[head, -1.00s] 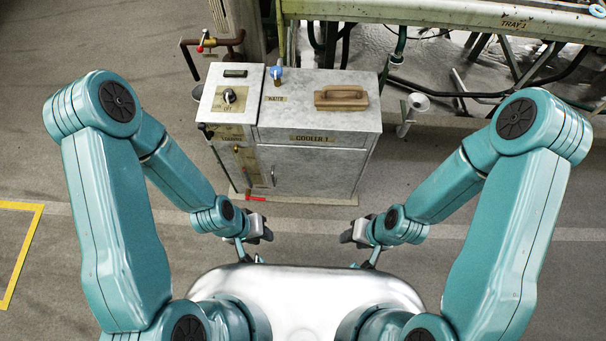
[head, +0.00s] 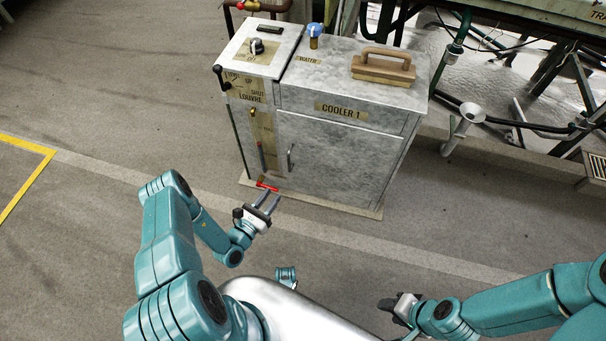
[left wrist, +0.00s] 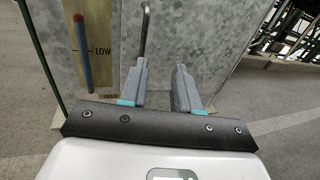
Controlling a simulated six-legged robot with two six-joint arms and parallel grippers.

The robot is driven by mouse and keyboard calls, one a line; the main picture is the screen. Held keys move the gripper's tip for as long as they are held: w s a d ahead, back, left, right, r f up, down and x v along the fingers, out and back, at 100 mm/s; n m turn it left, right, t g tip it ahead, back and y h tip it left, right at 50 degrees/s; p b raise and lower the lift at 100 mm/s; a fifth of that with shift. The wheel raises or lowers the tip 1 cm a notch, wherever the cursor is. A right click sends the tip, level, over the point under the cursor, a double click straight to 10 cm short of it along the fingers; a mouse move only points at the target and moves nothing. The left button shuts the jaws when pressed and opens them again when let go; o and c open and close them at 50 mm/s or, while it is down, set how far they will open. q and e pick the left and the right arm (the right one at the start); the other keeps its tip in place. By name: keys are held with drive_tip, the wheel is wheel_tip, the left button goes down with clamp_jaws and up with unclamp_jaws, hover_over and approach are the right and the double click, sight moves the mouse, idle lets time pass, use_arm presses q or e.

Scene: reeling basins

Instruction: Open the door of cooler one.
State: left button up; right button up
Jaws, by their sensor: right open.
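Cooler one is a grey metal cabinet with a "COOLER 1" label (head: 341,111). Its front door (head: 335,170) looks shut. The door has a thin upright bar handle (head: 291,158) near its left edge; the handle also shows in the left wrist view (left wrist: 146,30). My left gripper (head: 270,198) is open and empty, in front of and below the handle. In the left wrist view its two fingers (left wrist: 161,70) point at the door, with the handle's lower end just beyond the left fingertip. My right gripper (head: 388,304) is open and away from the cooler, at lower right.
A wooden-handled block (head: 384,65) and a blue-topped valve (head: 315,32) sit on the cooler. A knob panel (head: 262,48) is at its left, with a level gauge (head: 259,150) below. A red lever (head: 267,187) sits low at the front. Pipes and a funnel (head: 471,113) stand right; floor left is clear.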

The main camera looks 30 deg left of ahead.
use_arm(q)
drive_tip(key=a+y, duration=0.1)
drive_tip(key=b, duration=0.4)
hover_over(290, 170)
drive_tip(key=shift+s+a+f+n+y, duration=0.1)
drive_tip(key=shift+a+f+n+y, duration=0.1)
drive_tip(key=shift+a+n+y, duration=0.15)
drive_tip(key=shift+w+r, duration=0.1)
drive_tip(key=shift+w, duration=0.25)
use_arm(e)
drive_tip(key=f, duration=0.4)
drive_tip(key=shift+w+d+f, duration=0.1)
drive_tip(key=shift+d+f, duration=0.2)
drive_tip(key=shift+d, duration=0.05)
use_arm(q)
drive_tip(key=shift+d, duration=0.1)
clamp_jaws()
